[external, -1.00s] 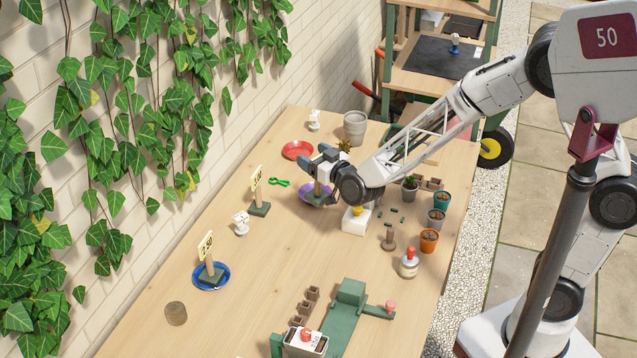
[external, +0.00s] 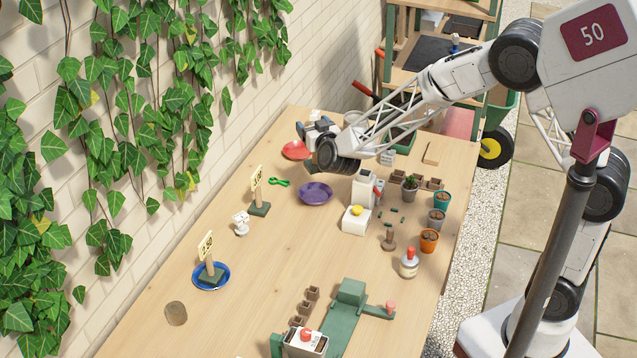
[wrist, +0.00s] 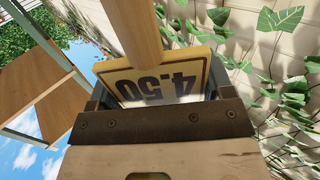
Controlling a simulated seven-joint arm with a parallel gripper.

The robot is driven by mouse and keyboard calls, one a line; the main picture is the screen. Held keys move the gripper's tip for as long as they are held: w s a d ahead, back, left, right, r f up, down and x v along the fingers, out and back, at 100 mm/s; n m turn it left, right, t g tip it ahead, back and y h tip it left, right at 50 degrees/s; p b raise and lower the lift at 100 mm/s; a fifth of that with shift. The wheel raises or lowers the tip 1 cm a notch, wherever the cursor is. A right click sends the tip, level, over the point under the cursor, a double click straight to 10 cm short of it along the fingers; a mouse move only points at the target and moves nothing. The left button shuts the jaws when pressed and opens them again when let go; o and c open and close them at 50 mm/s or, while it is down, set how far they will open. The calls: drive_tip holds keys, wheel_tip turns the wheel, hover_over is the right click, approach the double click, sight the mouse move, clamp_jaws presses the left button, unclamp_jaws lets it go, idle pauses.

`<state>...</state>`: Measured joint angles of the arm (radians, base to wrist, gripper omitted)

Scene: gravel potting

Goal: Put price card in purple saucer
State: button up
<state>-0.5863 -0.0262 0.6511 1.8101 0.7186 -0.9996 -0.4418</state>
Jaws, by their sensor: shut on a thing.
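The purple saucer (external: 315,193) lies empty on the table in the external view. My gripper (external: 316,130) is raised beyond it, near the red saucer (external: 295,150). In the wrist view, my gripper (wrist: 155,102) is shut on a price card (wrist: 158,84) reading 4.50, seen upside down, with its wooden post (wrist: 135,30) running toward the top of the picture. The base of this card is out of the wrist view, and I cannot make the card out in the external view. Another price card (external: 257,178) stands on the table left of the purple saucer; another (external: 206,246) stands in the blue saucer (external: 222,284).
A green wire-like item (external: 280,182) lies beside the purple saucer. A white block with a yellow top (external: 356,220), small pots (external: 429,240) and a bottle (external: 409,263) stand to the right. An ivy wall borders the left. The table's middle is fairly clear.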

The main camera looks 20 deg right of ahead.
sight(317, 158)
drive_tip(key=shift+f, duration=3.1)
drive_tip(key=shift+f, duration=2.45)
drive_tip(key=o, duration=1.4)
drive_tip(key=shift+c, duration=0.2)
drive_tip(key=shift+r, duration=0.65)
drive_tip(key=s, duration=1.2)
